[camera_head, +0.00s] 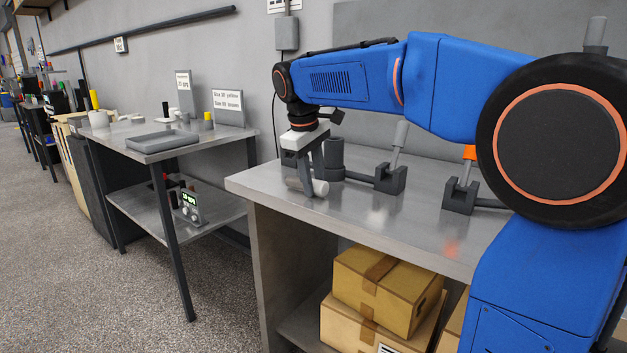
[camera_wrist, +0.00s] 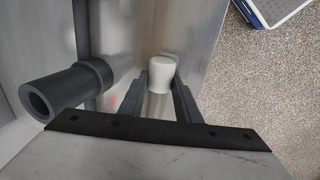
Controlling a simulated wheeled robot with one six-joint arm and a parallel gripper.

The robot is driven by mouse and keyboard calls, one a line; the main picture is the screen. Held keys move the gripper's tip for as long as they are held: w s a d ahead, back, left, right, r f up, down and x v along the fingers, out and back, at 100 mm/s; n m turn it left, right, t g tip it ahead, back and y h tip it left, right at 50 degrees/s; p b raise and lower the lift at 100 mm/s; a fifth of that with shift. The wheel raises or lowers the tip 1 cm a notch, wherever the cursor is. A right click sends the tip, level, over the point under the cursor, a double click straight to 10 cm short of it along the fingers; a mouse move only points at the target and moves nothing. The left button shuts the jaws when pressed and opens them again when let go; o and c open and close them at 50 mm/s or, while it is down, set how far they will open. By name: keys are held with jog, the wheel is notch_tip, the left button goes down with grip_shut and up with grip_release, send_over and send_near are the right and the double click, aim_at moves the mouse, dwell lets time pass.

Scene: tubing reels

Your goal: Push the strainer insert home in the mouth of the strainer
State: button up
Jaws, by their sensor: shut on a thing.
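My gripper (camera_head: 307,188) is shut on a short cylinder, apparently the strainer insert (camera_head: 320,187), with a pale rounded end. It is held lying sideways, low over the bench near its left edge. In the wrist view the insert's white end (camera_wrist: 161,67) sticks out beyond the fingers, with a greyer part between them. A dark grey upright hollow cylinder (camera_head: 333,153), which may be the strainer, stands behind and right of my gripper. In the wrist view its round open mouth (camera_wrist: 39,104) faces the camera, left of the fingers. The insert is apart from that mouth.
On the metal bench (camera_head: 262,184) stand two dark holders (camera_head: 390,180) with tilted grey handles, one with an orange part (camera_head: 469,152). A second table (camera_head: 120,131) with a grey tray (camera_head: 161,142) and signs stands left across a gap. Boxes (camera_head: 385,290) lie under the bench.

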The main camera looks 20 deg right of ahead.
jog(key=shift+f, duration=0.15)
jog(key=o, duration=1.1)
